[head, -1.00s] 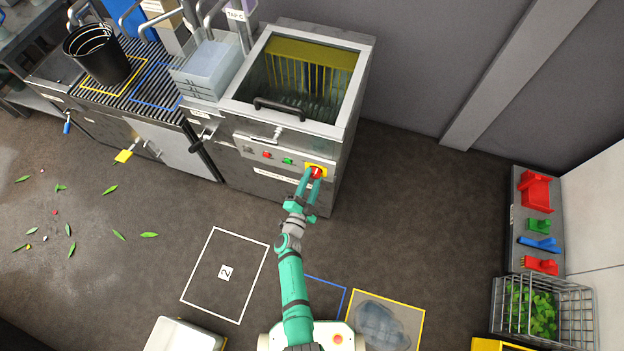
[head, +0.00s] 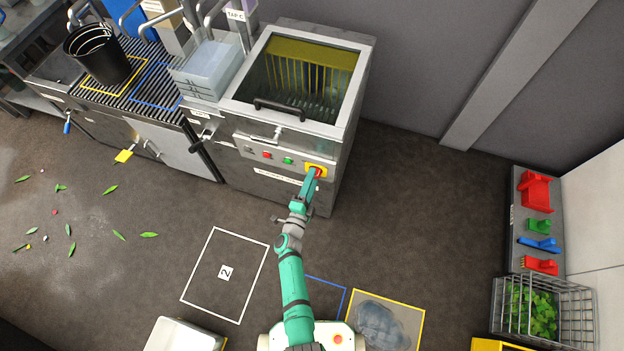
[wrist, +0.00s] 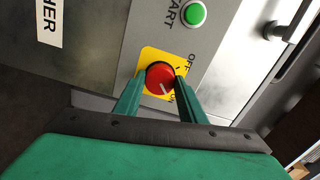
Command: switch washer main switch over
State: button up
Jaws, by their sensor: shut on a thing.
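The washer (head: 290,110) is a steel cabinet at the top middle of the head view. Its main switch is a round red knob on a yellow plate, at the right end of the front panel in the head view (head: 318,172). In the wrist view the red knob (wrist: 160,78) has a white line on its face, pointing down and right towards the ON mark. OFF is printed at the plate's upper right. My gripper (head: 314,178) is shut on the knob, with one green finger on each side of it in the wrist view (wrist: 158,90).
A green START button (wrist: 194,13) is beside the switch on the panel. A black handle (head: 280,107) crosses the washer's front top edge. A marked floor square (head: 187,298) and open floor lie in front.

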jog(key=o, duration=1)
jog(key=shift+o, duration=0.2)
jog(key=v, duration=1)
jog(key=shift+s+a, duration=0.15)
jog(key=shift+s, duration=0.25)
jog(key=s+d+r+n+g+y, duration=0.1)
jog(key=s+d+r+n+y, duration=0.2)
jog(key=s+r+n, duration=1.6)
jog(key=s+r+y, duration=0.2)
jog(key=s+r, duration=0.6)
jog(key=shift+d+n+g+y, duration=0.25)
jog(key=shift+n+g+y, duration=0.05)
jog(key=shift+g, duration=0.1)
